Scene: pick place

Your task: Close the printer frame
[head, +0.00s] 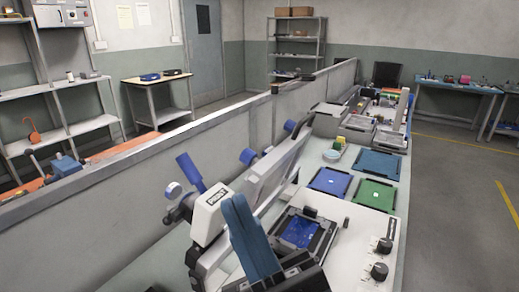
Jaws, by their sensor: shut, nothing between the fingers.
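The printer stands on the near end of the bench. Its light grey frame (281,166) is raised and tilted up above the bed. A white block marked with black letters (211,215) is at the frame's near end, with a blue handle (190,172) sticking up beyond it. The printer bed (301,231) holds a blue piece in a dark holder and is uncovered. My gripper (236,203) shows at the bottom centre, its long blue fingers together and empty. Its tips appear close to the white block; I cannot tell whether they touch it.
Two black knobs (381,246) are on the white panel right of the bed. Blue (331,181) and green (376,194) trays lie farther along the bench, with grey bins (376,138) behind. A long grey partition (210,155) runs along the left. The floor (450,200) on the right is clear.

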